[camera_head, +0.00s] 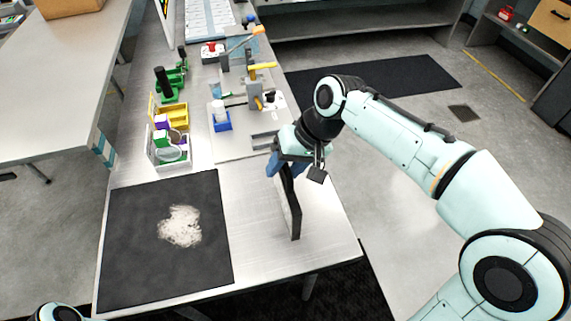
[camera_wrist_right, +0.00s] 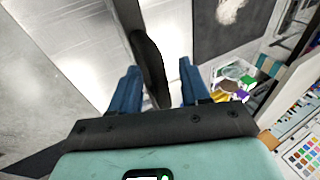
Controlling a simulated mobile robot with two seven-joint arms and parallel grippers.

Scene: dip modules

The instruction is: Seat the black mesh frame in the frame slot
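The black mesh frame (camera_head: 292,205) is a thin, dark-edged panel. In the head view it stands on edge, near the right side of the metal table, with its far end at my right gripper (camera_head: 285,168). In the right wrist view the blue fingers of my right gripper (camera_wrist_right: 157,72) lie either side of the frame (camera_wrist_right: 150,65). A gap seems to show by one finger, so a firm grip cannot be told. A slotted part (camera_head: 265,141) of the light board lies just beyond the gripper; the arm partly hides it. My left gripper is out of view.
A dark mat (camera_head: 125,250) with a pale patch (camera_head: 181,227) covers the table's near left. Bins (camera_head: 168,150), green fixtures (camera_head: 168,85), a blue-based holder (camera_head: 221,118) and a yellow-handled clamp (camera_head: 258,72) stand farther back. The table's right edge is close to the frame.

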